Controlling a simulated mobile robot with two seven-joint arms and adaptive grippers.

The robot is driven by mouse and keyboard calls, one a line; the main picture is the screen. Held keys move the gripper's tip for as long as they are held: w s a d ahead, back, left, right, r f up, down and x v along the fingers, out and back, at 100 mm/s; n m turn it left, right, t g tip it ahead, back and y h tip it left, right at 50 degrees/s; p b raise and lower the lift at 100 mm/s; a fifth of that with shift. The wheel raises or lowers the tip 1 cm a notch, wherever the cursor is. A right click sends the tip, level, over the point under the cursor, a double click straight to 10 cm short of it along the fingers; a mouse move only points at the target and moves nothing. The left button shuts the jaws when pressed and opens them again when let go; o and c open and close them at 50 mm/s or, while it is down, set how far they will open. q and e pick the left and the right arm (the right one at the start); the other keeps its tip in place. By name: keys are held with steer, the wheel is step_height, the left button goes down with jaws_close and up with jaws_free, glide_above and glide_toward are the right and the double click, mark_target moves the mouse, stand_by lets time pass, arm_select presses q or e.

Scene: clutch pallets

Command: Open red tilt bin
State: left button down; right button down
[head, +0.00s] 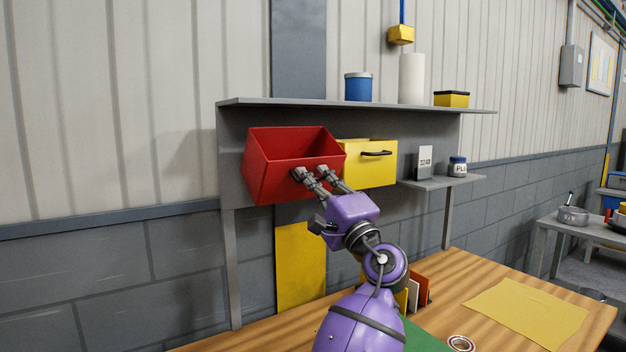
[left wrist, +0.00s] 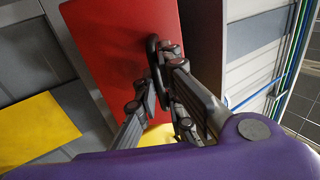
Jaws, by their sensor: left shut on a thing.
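The red tilt bin (head: 284,147) hangs in the grey shelf unit, left of a yellow bin. It is tipped forward, with its open top and inside showing in the head view. My left gripper (head: 310,174) is at the bin's front, near its right side. In the left wrist view the red front (left wrist: 125,40) fills the upper middle, and a dark handle (left wrist: 153,62) stands between the fingers of my left gripper (left wrist: 157,83). The fingers are shut on this handle. In the head view the handle is hidden behind the fingers. My right gripper is not in view.
The yellow bin (head: 368,162) with a black handle is close to the right of my gripper. The upper shelf (head: 300,103) holds a blue can, a white cylinder and a yellow box. A wooden table (head: 450,285) lies below.

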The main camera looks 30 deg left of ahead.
arm_select(q)
steer(key=shift+d+f, duration=0.2)
steer(key=shift+f, duration=0.65)
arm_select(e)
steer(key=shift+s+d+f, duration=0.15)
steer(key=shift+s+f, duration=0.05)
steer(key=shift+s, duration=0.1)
arm_select(q)
steer(key=c, duration=2.2)
jaws_free()
steer(key=shift+s+r, duration=0.1)
steer(key=shift+r, duration=0.2)
